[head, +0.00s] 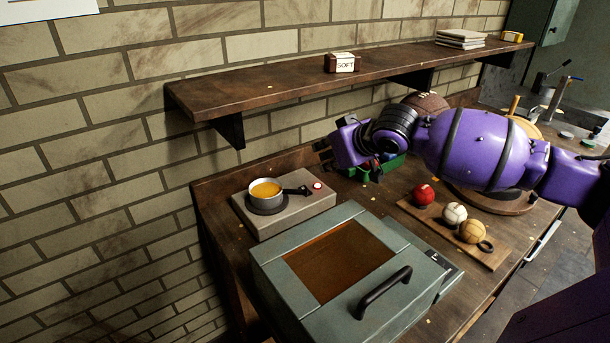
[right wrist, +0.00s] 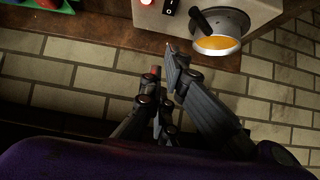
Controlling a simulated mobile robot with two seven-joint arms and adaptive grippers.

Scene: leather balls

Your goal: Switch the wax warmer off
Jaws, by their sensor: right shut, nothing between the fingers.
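The wax warmer (head: 290,217) is a pale box on the bench's left side. A small pot of orange wax (head: 265,189) sits on its round dark plate, the pot's black handle pointing right. A red light (head: 317,185) glows near its back right corner. In the right wrist view the warmer (right wrist: 185,22) is at the top, with a black switch (right wrist: 169,8) between the light and the pot; I cannot tell the switch's position. My right gripper (head: 324,150) is shut and empty, above and behind the warmer, apart from it. The right wrist view shows its fingers (right wrist: 164,72). My left gripper is out of view.
A grey-green box with a window and black handle (head: 385,292) stands in front of the warmer. Several balls rest on a board (head: 495,258) to the right. A green tray (head: 390,168) lies under my right arm. A wall shelf (head: 290,85) hangs above.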

